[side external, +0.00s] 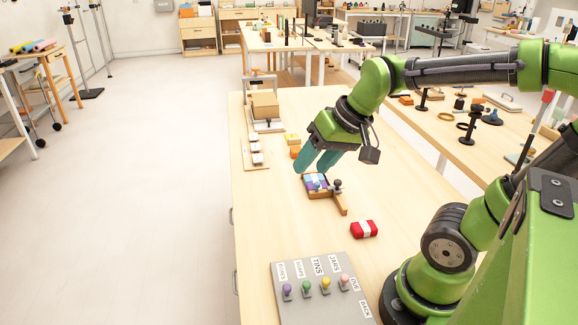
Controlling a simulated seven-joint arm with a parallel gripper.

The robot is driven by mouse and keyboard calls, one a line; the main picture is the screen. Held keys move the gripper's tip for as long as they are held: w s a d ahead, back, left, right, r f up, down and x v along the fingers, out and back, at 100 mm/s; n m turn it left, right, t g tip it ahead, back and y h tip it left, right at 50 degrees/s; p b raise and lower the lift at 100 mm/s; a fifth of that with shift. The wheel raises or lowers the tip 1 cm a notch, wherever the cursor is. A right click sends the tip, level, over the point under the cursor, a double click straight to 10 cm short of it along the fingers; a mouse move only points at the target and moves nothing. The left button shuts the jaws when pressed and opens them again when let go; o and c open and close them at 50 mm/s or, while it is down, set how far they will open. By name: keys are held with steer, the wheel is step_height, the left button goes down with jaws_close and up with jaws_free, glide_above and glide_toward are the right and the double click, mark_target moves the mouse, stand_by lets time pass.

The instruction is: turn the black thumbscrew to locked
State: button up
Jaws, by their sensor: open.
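A small wooden fixture (341,205) stands on the light wood table, with blue and purple pieces (314,181) in it. A dark knob, which looks like the black thumbscrew (337,184), is at its right side. It is too small to tell which way it is turned. My gripper (311,171), with teal fingers, is open and points down just above the fixture's left part. The fingers are left of the thumbscrew and appear apart from it. Whether they touch the blue and purple pieces cannot be told.
A red bundle with a white band (364,229) lies in front of the fixture. A grey panel (317,303) with coloured knobs and labels is at the near edge. Yellow and orange blocks (292,139) and a cardboard box (264,106) stand behind. The table's left front area is clear.

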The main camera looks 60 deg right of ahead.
steer(key=w+d+f+g+h, duration=0.1)
steer(key=w+d+g, duration=0.1)
steer(key=d, duration=0.4)
steer(key=w+d+f+g, duration=0.1)
steer(key=w+d, duration=0.2)
steer(key=d, duration=0.4)
steer(key=n+g, duration=0.3)
steer(key=n, duration=0.3)
glide_above(338, 181)
step_height(338, 181, down, 16)
steer(key=shift+f, duration=0.25)
jaws_close()
